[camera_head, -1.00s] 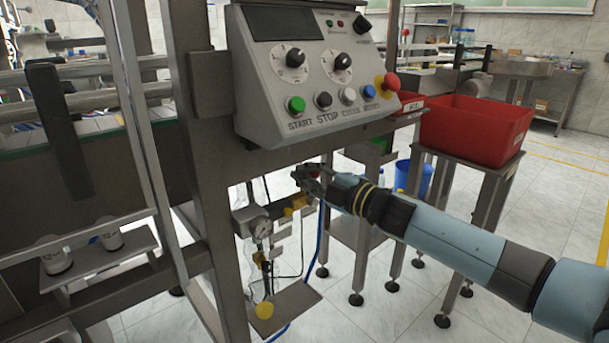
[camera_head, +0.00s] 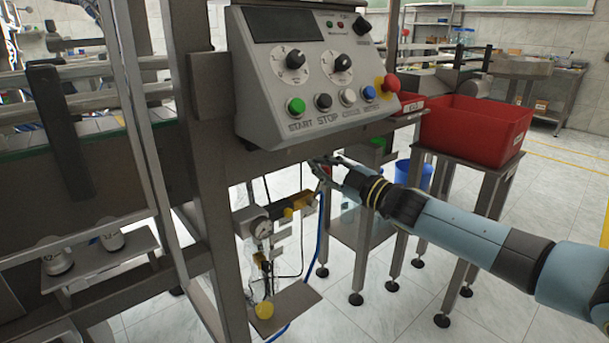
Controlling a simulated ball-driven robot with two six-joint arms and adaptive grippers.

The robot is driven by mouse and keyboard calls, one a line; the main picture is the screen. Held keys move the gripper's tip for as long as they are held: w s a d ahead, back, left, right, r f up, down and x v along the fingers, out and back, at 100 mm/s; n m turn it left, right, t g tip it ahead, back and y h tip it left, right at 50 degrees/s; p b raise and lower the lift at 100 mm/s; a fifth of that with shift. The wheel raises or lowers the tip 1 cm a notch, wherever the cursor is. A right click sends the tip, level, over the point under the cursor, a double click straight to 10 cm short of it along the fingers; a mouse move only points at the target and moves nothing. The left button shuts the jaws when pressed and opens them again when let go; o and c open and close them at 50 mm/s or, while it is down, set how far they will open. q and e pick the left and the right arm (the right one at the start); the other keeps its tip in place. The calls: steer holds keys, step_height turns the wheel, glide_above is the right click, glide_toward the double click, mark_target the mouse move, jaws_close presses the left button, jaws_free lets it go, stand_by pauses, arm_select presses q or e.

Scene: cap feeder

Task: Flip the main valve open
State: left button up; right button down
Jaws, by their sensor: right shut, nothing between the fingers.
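The pneumatic assembly below the control panel has a brass-coloured valve body (camera_head: 303,201) at its right end, with a blue hose running down from it. My right gripper (camera_head: 321,163) is just above and to the right of this body, its fingers shut and empty. A small reddish part, perhaps the valve handle, shows beside the fingers; it is too small and partly covered to tell its exact angle, or whether the fingers touch it. A round pressure gauge (camera_head: 261,228) sits to the lower left of the valve. My left gripper is not in view.
The control panel (camera_head: 318,75) with knobs and buttons overhangs the valve. A steel post (camera_head: 208,150) stands to the left. A red bin (camera_head: 474,130) on a stand is to the right. Open floor lies at the lower right.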

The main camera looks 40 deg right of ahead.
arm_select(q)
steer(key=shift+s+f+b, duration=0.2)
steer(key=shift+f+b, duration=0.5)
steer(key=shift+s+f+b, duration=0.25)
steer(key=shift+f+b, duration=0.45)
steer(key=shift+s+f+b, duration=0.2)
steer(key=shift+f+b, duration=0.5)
arm_select(e)
steer(key=d+f+m+t+h, duration=0.1)
steer(key=d+f+m, duration=0.5)
steer(key=m, duration=0.6)
steer(key=shift+w+d+m+h, duration=0.35)
steer(key=shift+d+h, duration=0.25)
steer(key=shift+d, duration=0.35)
steer(key=shift+f, duration=0.15)
